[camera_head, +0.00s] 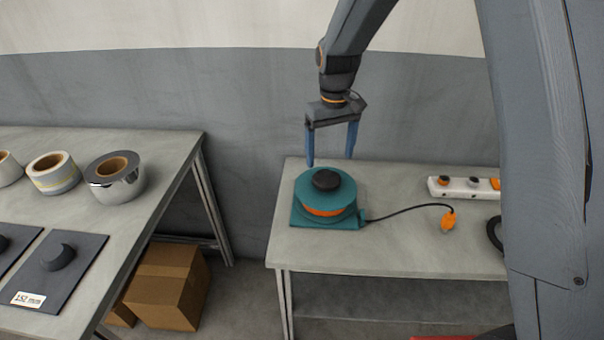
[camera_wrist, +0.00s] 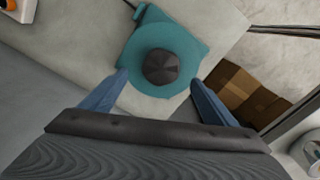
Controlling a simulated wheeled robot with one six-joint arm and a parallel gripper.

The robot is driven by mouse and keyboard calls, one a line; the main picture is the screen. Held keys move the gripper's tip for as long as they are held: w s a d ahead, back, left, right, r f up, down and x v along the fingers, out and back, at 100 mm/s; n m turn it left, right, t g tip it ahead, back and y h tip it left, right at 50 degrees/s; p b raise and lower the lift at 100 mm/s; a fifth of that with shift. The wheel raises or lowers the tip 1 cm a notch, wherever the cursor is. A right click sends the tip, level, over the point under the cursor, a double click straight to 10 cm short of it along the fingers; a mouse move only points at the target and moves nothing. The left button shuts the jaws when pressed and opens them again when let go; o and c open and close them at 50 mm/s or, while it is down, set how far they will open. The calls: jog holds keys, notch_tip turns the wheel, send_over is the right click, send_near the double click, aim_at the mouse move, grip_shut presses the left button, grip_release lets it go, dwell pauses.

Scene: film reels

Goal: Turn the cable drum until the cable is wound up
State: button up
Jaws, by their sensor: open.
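The teal cable drum (camera_head: 340,189) sits on a square teal base at the left end of the right-hand table. It has a black knob (camera_head: 326,180) on top and an orange band on its side. A black cable (camera_head: 405,210) runs from the base to the right and ends in an orange plug (camera_head: 447,221) lying on the table. My gripper (camera_head: 331,160) is open and points down above the drum, with its blue fingers apart. In the wrist view the drum (camera_wrist: 185,78) and its knob (camera_wrist: 160,67) show just beyond and between the fingertips (camera_wrist: 158,80); I see no contact with the knob.
A white power strip (camera_head: 462,188) with orange parts lies behind the plug. The left table (camera_head: 150,190) holds several tape rolls and dark plates with round pegs. Cardboard boxes (camera_head: 165,285) stand on the floor between the tables. The table around the plug is mostly clear.

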aim_at(324, 177)
jog(key=shift+w+a+f, duration=0.1)
jog(key=shift+a+f, duration=0.1)
jog(key=shift+f, duration=0.05)
jog(key=shift+f+p, duration=1.05)
jog(key=shift+f, duration=2.6)
jog(key=c, duration=1.4)
jog(key=shift+w+a, duration=0.15)
jog(key=shift+a, duration=0.15)
jog(key=shift+c, duration=0.6)
jog(key=shift+a+n, duration=0.1)
jog(key=shift+n, duration=0.3)
